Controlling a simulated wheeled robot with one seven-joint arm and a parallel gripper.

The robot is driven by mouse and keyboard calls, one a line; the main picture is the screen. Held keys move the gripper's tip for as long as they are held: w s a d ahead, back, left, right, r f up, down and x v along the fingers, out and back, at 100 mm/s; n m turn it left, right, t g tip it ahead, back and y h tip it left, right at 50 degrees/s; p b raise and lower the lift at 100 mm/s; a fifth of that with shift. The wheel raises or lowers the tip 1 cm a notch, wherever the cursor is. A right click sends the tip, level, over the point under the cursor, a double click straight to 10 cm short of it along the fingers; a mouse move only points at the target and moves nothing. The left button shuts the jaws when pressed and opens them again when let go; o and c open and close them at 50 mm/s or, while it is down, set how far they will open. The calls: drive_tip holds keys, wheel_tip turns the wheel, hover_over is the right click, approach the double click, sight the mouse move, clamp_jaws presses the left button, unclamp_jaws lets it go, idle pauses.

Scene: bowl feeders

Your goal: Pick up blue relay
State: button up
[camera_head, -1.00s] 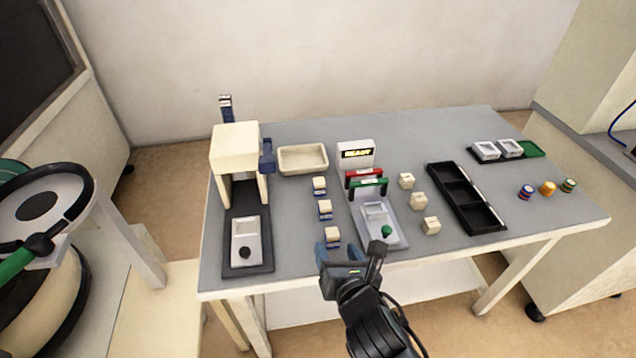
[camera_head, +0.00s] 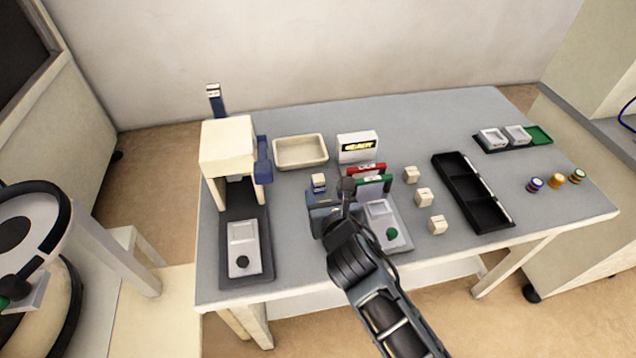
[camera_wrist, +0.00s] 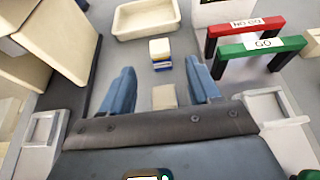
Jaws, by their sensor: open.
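One blue relay (camera_head: 319,182), a blue block with a cream top, stands left of the gauge fixture in the head view. It also shows in the wrist view (camera_wrist: 160,58), just beyond my fingertips. A second cream-topped block (camera_wrist: 165,96) lies between my blue fingers in the wrist view; its sides are hidden, so its base colour does not show. My gripper (camera_wrist: 158,75) is open over this row, with nothing held. In the head view my gripper (camera_head: 322,200) and wrist cover the rest of the row.
The grey fixture (camera_head: 397,232) with red and green gauges is close on the right. A cream press (camera_head: 228,145) stands left, and a beige tray (camera_head: 300,152) behind. Cream blocks (camera_head: 423,197) and a black divided tray (camera_head: 460,190) are farther right.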

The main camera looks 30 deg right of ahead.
sight(320, 182)
drive_tip(key=x, duration=0.5)
drive_tip(key=shift+f, duration=0.1)
drive_tip(key=c, duration=1.1)
drive_tip(key=shift+c, duration=0.2)
